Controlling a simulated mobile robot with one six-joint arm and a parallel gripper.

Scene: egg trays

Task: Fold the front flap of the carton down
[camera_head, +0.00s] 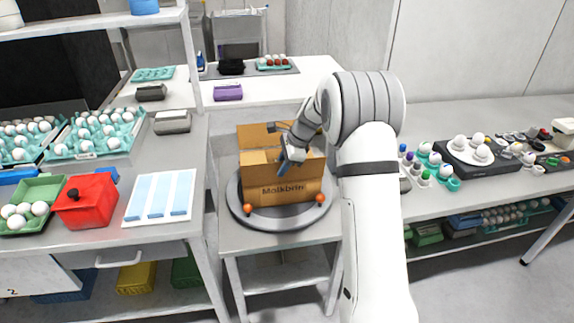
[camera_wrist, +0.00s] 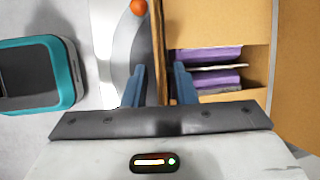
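The brown cardboard carton (camera_head: 262,190), with printed lettering on its front, stands open on a round grey turntable (camera_head: 237,205). Its front flap (camera_head: 258,168) appears to stand upright above the front wall. My gripper (camera_head: 291,157) is at the carton's upper front edge. In the wrist view, my gripper's (camera_wrist: 160,82) two blue fingers are apart, one on each side of a thin upright cardboard edge (camera_wrist: 159,45), which looks like the front flap. Gaps show on both sides of it. Purple packages (camera_wrist: 208,75) lie inside the carton.
Orange balls (camera_head: 320,198) sit at the turntable's front rim. A red box (camera_head: 86,203), a blue-and-white tray (camera_head: 160,197) and egg trays fill the left bench. A right-hand bench (camera_head: 445,205) holds eggs and holders.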

